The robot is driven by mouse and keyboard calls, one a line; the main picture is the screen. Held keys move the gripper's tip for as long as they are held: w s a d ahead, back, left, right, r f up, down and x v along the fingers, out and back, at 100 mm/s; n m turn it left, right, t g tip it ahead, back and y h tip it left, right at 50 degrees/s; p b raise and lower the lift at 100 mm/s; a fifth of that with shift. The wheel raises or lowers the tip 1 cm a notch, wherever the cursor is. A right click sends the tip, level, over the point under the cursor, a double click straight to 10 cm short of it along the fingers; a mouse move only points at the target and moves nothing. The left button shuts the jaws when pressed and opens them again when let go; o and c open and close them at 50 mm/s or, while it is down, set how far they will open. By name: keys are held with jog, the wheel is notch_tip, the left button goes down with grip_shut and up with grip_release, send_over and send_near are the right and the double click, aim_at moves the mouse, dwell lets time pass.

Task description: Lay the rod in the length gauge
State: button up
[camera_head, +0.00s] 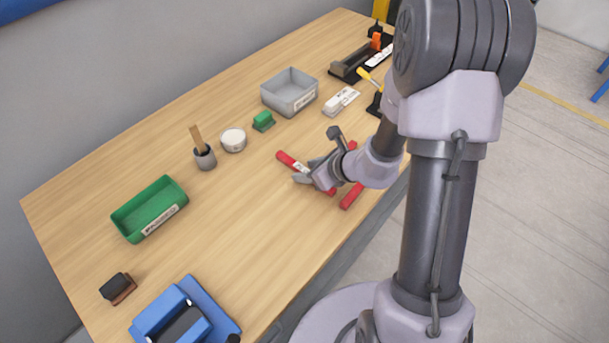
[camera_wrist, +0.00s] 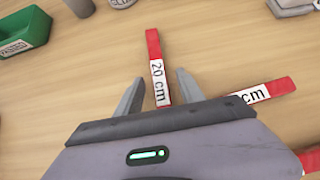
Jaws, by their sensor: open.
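A red rod with a white "20 cm" label (camera_wrist: 155,60) lies on the table between the spread fingers of my gripper (camera_wrist: 158,90) in the wrist view. Its near end is hidden behind my gripper body. In the head view the same area shows a red rod end (camera_head: 285,158) beside my gripper (camera_head: 303,172), which is open and low over the table. A second red rod, its label partly readable as "cm" (camera_wrist: 275,88), lies to the right. A dark, long fixture (camera_head: 345,68) at the back right may be the length gauge; I cannot tell for sure.
Another red piece (camera_head: 351,196) lies near the front edge. A grey bin (camera_head: 287,104), a green block (camera_head: 263,121), a white round container (camera_head: 233,139), a grey cup (camera_head: 205,160), a green tray (camera_head: 120,222) and a blue device (camera_head: 215,310) stand around. The table's middle left is clear.

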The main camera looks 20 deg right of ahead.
grip_shut()
jog(key=shift+r, duration=0.15)
